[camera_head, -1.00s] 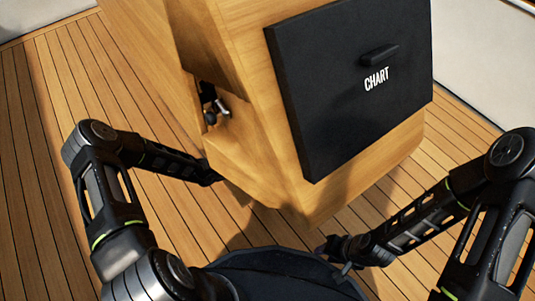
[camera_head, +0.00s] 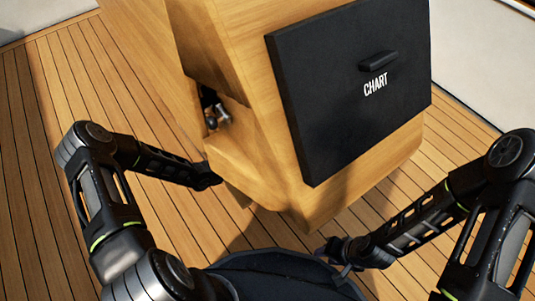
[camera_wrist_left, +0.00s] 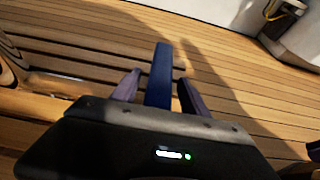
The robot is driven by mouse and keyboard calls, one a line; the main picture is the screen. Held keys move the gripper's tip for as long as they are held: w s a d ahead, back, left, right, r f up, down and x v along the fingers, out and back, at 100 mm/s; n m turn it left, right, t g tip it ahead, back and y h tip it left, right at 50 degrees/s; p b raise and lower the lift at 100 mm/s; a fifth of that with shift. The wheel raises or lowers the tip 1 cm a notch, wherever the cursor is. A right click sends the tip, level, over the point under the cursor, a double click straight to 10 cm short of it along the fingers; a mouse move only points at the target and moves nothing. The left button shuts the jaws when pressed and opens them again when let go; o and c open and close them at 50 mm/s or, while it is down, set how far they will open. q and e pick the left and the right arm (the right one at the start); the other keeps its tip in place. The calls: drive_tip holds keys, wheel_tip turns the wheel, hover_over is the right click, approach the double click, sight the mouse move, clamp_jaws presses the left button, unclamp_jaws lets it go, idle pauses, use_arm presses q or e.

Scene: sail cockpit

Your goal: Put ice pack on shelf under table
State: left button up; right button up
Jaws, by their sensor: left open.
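In the left wrist view, a narrow dark-blue slab (camera_wrist_left: 159,75), which looks like the ice pack seen edge-on, stands between the fingers of my left gripper (camera_wrist_left: 160,90). Small gaps show on both sides of it, and the gripper is open. In the head view the left arm reaches to the table's lower left side, where its gripper is hidden. The wooden table (camera_head: 245,155) has a shelf-like opening in its left side, with dark objects (camera_head: 215,112) inside. My right gripper (camera_head: 335,248) is low at the front; its fingers are too small and dark to judge.
A black panel marked CHART (camera_head: 345,95) covers the table's front face. The plank floor (camera_head: 40,190) is clear at left. White walls (camera_head: 485,60) stand at the far edges. A grey-white fixture (camera_wrist_left: 290,30) shows at the left wrist view's upper right.

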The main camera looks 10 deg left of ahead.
use_arm(q)
drive_tip(key=p+v, duration=0.3)
drive_tip(key=v, duration=0.7)
